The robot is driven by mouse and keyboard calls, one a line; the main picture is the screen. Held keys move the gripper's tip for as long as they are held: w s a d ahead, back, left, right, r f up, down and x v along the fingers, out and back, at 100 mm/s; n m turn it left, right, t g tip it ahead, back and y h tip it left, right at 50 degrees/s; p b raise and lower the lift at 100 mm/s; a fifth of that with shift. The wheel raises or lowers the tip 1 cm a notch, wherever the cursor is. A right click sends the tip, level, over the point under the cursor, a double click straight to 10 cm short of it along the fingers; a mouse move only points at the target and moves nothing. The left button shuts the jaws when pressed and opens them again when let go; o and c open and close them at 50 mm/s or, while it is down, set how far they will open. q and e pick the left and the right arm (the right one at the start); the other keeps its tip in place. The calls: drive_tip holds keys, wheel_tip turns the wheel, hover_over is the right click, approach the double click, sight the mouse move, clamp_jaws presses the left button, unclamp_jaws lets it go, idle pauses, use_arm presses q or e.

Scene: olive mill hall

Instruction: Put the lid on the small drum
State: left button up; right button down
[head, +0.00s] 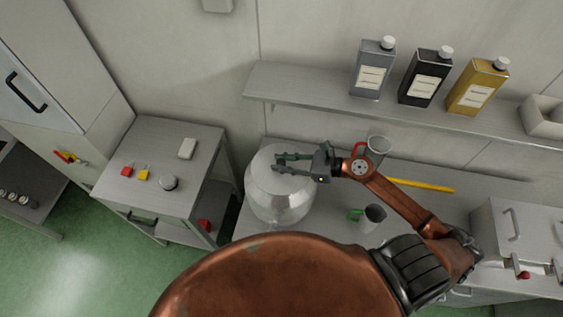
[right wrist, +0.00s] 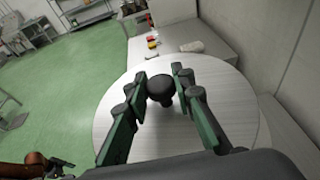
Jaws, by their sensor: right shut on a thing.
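The small drum (head: 282,208) is a shiny metal vessel on the bench below the wall shelf. The lid (head: 262,178) is a pale round disc at the drum's top; in the right wrist view the lid (right wrist: 120,90) fills the middle and shows a black knob (right wrist: 160,88). My right gripper (head: 277,163) reaches in from the right over the lid. Its green-lined fingers (right wrist: 160,85) are shut on the lid's knob. I cannot tell whether the lid is seated on the rim or just above it. My left gripper (right wrist: 62,163) seems to show small at lower left.
A red-handled cup (head: 377,148), a green-handled cup (head: 373,217) and a yellow rod (head: 422,186) lie right of the drum. The shelf (head: 300,85) above holds several bottles. A side table (head: 150,200) with small items stands left.

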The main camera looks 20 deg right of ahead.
sight(286, 164)
drive_tip(key=shift+f, duration=0.25)
drive_tip(key=c, duration=2)
unclamp_jaws()
drive_tip(key=shift+o, duration=0.3)
drive_tip(key=shift+s+d+b, duration=0.4)
drive_tip(key=shift+d+b, duration=0.05)
drive_tip(key=shift+b+v, duration=0.6)
drive_tip(key=shift+v, duration=1.6)
drive_tip(key=v, duration=0.2)
drive_tip(key=b+v, duration=0.1)
drive_tip(key=v, duration=0.2)
drive_tip(key=shift+s+d+r, duration=0.1)
drive_tip(key=shift+s+r, duration=0.05)
drive_tip(key=shift+r, duration=0.15)
